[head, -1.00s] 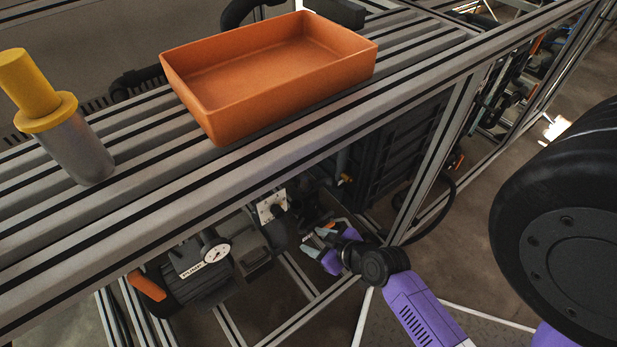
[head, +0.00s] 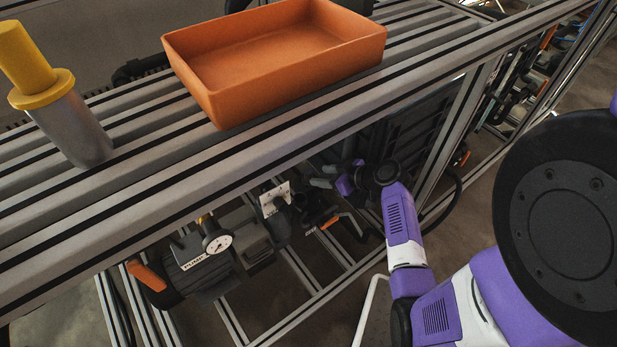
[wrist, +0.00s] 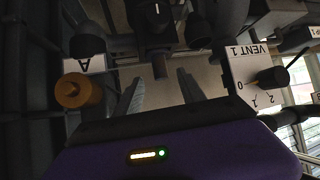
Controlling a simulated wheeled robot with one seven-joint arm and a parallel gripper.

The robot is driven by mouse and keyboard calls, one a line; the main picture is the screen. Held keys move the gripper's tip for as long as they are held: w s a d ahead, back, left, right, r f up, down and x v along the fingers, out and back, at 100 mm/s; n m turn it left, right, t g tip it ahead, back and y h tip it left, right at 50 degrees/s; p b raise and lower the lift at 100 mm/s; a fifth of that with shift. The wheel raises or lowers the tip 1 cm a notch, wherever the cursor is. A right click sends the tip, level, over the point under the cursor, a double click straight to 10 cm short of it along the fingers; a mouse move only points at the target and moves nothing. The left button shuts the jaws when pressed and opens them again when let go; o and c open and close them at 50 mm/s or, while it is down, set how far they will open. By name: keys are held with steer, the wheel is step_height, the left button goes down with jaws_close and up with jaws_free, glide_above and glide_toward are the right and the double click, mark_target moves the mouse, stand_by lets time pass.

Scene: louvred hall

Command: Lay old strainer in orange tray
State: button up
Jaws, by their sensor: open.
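The orange tray (head: 275,75) sits on the slatted metal bench top, and its visible inside is empty. A grey metal cylinder with a yellow flange and yellow grip (head: 62,112) stands to its left on the bench; I cannot tell whether this is the old strainer. My gripper (wrist: 157,92) is open, with nothing visible between its two grey fingers. In the head view my gripper (head: 330,176) is below the bench's front edge, lower than the tray. In the wrist view a yellow-orange round knob (wrist: 78,91) is left of the fingers, near a label "A".
The bench's front rail (head: 180,205) lies between my gripper and the tray. Below it are a pump with a gauge (head: 217,240) and an orange handle (head: 146,275). A "VENT 1" valve plate (wrist: 250,72) is right of the fingers, close by.

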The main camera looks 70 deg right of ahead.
mark_target(309, 175)
steer(key=b+x, duration=0.2)
steer(key=x, duration=0.2)
steer(key=shift+w+f+b, duration=0.2)
steer(key=shift+f+b, duration=0.1)
steer(key=shift+f, duration=0.05)
steer(key=shift+b+x, duration=0.65)
steer(key=shift+x, duration=0.45)
steer(key=shift+w+d+r, duration=0.1)
steer(key=shift+r, duration=0.05)
jaws_close()
stand_by(0.5)
